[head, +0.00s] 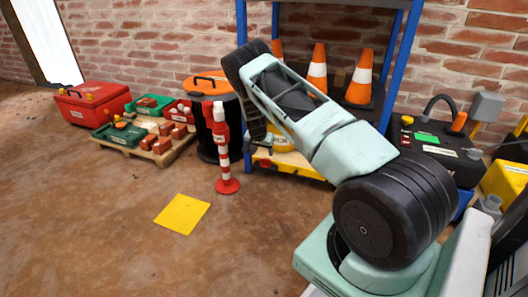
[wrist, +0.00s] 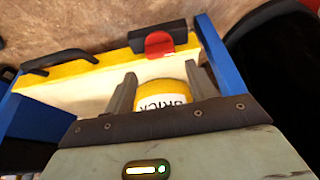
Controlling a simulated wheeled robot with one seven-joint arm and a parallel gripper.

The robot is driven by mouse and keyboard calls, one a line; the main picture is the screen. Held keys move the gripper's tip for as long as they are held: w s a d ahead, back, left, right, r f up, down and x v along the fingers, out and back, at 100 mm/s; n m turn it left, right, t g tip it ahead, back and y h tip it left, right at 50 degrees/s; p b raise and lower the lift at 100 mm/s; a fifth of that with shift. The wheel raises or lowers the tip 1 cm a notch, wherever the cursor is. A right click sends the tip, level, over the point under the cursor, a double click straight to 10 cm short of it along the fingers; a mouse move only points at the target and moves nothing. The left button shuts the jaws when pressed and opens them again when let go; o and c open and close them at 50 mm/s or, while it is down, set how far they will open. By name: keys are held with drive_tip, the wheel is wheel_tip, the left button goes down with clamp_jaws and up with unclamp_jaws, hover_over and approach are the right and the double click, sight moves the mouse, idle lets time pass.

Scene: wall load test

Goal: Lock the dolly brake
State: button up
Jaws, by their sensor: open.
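The dolly (head: 312,172) is a low yellow-edged platform between blue posts. Its yellow edge and pale deck also show in the wrist view (wrist: 85,72). A red lever (wrist: 159,44) on a dark mount sits at the yellow edge, and looks like the brake; a small red part (head: 265,163) shows there in the head view. My gripper (wrist: 160,75) is open, its two fingers apart above the deck. A yellow cylinder lettered "BRICK" (wrist: 163,95) shows between and beyond the fingers, partly hidden by my gripper's body. The red lever lies ahead of the fingertips, apart from them.
A black handle (wrist: 55,60) is on the yellow edge. A red-and-white post (head: 224,150) and a dark bin with an orange lid (head: 207,84) stand left of the dolly. Orange cones (head: 317,70) stand on the rack. A yellow floor square (head: 183,214) lies on open floor.

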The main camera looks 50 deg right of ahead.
drive_tip(key=p+v, duration=0.4)
drive_tip(key=v, duration=0.6)
